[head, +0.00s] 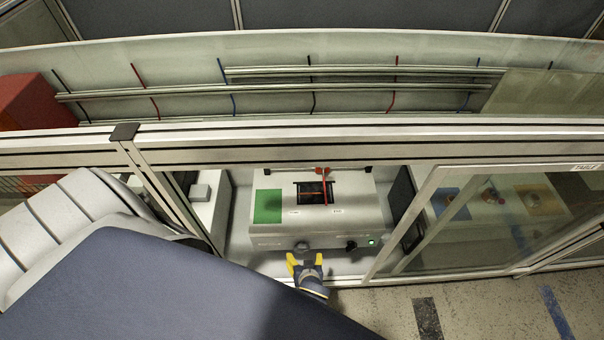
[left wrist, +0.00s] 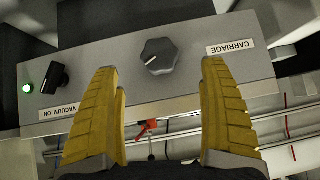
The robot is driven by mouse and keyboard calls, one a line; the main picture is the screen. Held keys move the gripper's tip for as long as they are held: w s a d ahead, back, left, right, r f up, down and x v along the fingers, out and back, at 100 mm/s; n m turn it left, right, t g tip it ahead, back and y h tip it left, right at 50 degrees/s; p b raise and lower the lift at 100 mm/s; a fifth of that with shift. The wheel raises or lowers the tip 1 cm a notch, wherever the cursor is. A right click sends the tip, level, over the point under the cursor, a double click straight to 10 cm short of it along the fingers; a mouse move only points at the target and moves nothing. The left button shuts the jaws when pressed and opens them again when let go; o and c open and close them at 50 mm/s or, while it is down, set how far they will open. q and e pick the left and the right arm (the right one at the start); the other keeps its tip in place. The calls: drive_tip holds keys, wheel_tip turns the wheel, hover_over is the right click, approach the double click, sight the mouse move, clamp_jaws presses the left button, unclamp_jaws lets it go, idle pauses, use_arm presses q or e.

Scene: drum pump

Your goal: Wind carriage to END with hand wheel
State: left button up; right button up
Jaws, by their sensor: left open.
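The hand wheel, a dark faceted knob with a white mark, shows on the pump's front panel in the left wrist view (left wrist: 159,57) beside an upside-down "CARRIAGE" label (left wrist: 232,47). In the head view the knob (head: 303,245) is at the lower front of the pale box (head: 268,229). A red bar (head: 325,190), apparently the carriage, crosses a dark window on the box top, right of its middle. Two small labels below the window are too small to read. My left gripper (head: 305,260) is open, its yellow fingers (left wrist: 160,80) either side of the knob's line and apart from it. My right gripper is out of view.
A black switch (left wrist: 55,78), a lit green lamp (left wrist: 27,88) and a "VACUUM ON" label (left wrist: 66,112) sit beside the knob. A metal frame rail (head: 400,140) runs above the box. A glazed door (head: 470,220) stands at the right.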

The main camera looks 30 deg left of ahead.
sight(302, 251)
use_arm(q)
drive_tip(key=shift+x, duration=3.85)
drive_tip(key=shift+w, duration=0.1)
drive_tip(key=shift+c, duration=0.5)
drive_tip(key=c, duration=1.1)
